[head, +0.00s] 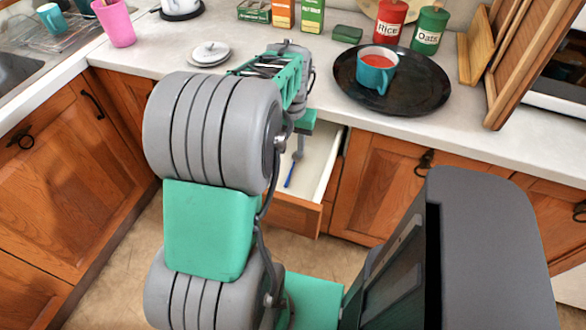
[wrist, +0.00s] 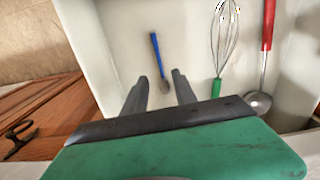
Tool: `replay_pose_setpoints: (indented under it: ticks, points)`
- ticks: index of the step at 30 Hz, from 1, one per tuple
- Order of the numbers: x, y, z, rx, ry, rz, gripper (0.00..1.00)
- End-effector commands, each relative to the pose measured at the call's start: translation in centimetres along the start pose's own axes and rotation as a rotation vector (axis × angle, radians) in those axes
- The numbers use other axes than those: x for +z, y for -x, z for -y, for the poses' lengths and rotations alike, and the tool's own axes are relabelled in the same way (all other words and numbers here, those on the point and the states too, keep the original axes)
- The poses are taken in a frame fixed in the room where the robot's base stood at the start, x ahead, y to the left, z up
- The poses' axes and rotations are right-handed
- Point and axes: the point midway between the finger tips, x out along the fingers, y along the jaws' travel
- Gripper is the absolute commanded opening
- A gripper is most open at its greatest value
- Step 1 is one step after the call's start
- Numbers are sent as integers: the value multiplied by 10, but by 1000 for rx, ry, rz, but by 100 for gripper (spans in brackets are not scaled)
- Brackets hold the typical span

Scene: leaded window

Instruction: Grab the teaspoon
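The teaspoon (wrist: 156,54) has a blue handle and a small metal bowl. It lies on the white floor of an open drawer (head: 321,165); its blue handle also shows in the head view (head: 290,174). In the wrist view my gripper (wrist: 160,77) is open, with its two grey fingers apart and nothing held. The spoon's bowl shows between the fingers and its handle points away beyond them. I cannot tell how far the fingers are above the spoon.
In the wrist view a green-handled whisk (wrist: 222,45) and a red-handled ladle (wrist: 267,50) lie right of the spoon in the drawer. On the counter above, a black tray (head: 420,95) holds a teal mug (head: 376,72). A white lidded dish (head: 209,53) stands left of it.

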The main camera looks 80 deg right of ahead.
Motion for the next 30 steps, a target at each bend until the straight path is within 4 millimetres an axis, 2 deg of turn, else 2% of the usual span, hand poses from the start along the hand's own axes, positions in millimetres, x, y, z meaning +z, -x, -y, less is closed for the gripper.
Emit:
replay_pose_setpoints:
  ticks: [8,12,15,22,30]
  points:
    - [-2,-38,-2,0,-7,4,33]
    - [-5,-64,-1,0,-6,3,33]
    - [-5,-74,-1,0,-5,1,33]
    - [-6,-76,-1,0,-5,0,32]
    - [-5,-76,-1,0,-5,0,10]
